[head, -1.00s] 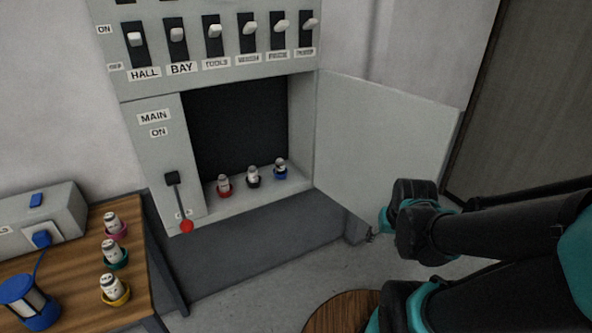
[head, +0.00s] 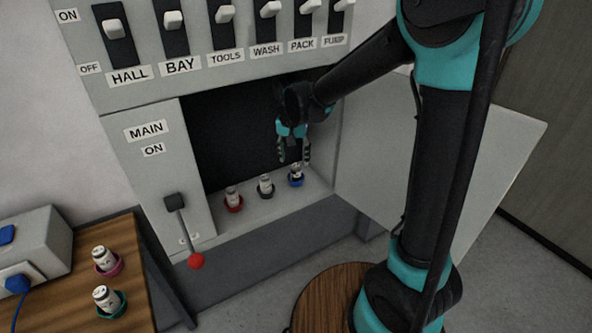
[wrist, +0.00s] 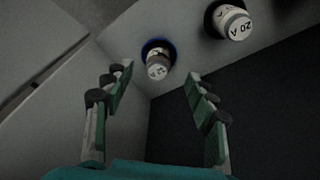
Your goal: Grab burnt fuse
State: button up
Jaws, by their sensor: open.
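Three fuses stand in sockets on the floor of the open cabinet in the head view: one in a red socket (head: 233,196), one in a black socket (head: 265,185) and one in a blue socket (head: 296,175). The blue-socket fuse shows a dark band and also appears in the wrist view (wrist: 157,66), beyond and between my fingertips. The black-socket fuse there (wrist: 232,22) reads "20 A". My gripper (head: 294,157) is open and empty, pointing down just above the blue-socket fuse, apart from it as far as I can see.
The cabinet door (head: 390,150) stands open on the right, behind my arm. The main lever (head: 183,225) with its red knob hangs down left of the opening. A wooden table (head: 60,300) at the left holds more fuses. A round wooden top (head: 325,295) is in front.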

aim_at(295, 165)
jog(key=f, duration=0.2)
jog(key=w+f, duration=0.1)
jog(key=f, duration=0.2)
jog(key=shift+w+d+f, duration=0.2)
jog(key=shift+w+f, duration=0.1)
jog(key=shift+f, duration=0.65)
jog(key=c, duration=1.3)
